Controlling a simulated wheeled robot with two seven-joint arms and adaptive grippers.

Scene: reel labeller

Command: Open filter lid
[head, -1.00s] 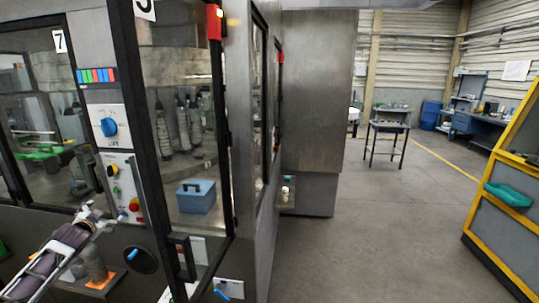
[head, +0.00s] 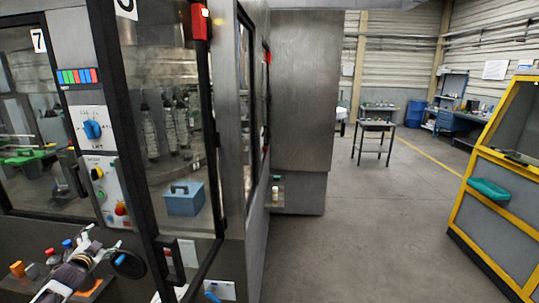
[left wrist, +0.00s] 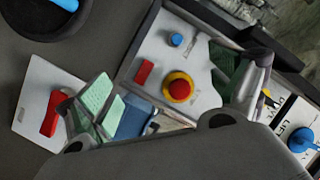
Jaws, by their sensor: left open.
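A round black disc with a blue handle (head: 128,265) is on the lower front of the grey machine. It also shows at the top left of the left wrist view (left wrist: 45,14). I cannot tell whether it is the filter lid; no part is marked as such. My left gripper (head: 100,243) is just left of the disc in the head view, apart from it as far as I can tell. In the left wrist view its fingers (left wrist: 170,100) are spread with nothing between them, facing a panel with a red button on a yellow ring (left wrist: 179,88). My right gripper is not in view.
Above the gripper are a blue rotary switch (head: 92,129) and a button panel (head: 108,190). A black door handle (head: 171,262) stands right of the disc. A blue box (head: 184,198) sits behind the glass. Floor (head: 370,240) is free right of the machine, up to a yellow-framed cabinet (head: 490,208).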

